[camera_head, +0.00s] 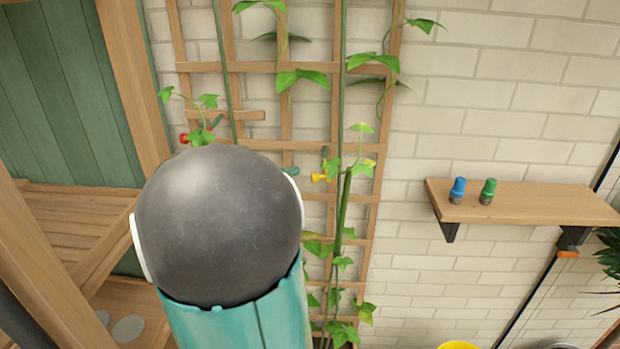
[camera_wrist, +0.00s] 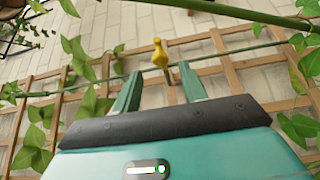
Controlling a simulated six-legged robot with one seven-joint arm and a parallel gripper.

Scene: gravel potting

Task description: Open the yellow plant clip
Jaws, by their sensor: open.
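The yellow plant clip (camera_head: 318,177) is at the wooden trellis, beside a green stem, just right of my arm in the head view. In the wrist view the yellow clip (camera_wrist: 160,50) appears between and just beyond the two green fingertips of my gripper (camera_wrist: 160,71). My gripper is open, with nothing seen between its fingers. Whether a finger touches the clip cannot be told. In the head view my arm's large grey joint hides most of the gripper.
The wooden trellis (camera_head: 285,146) with leafy vines stands against a pale brick wall. A red clip (camera_head: 184,138) is at its left. A wooden shelf (camera_head: 540,203) at right holds a blue item (camera_head: 457,190) and a green item (camera_head: 488,191). A wooden structure stands at left.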

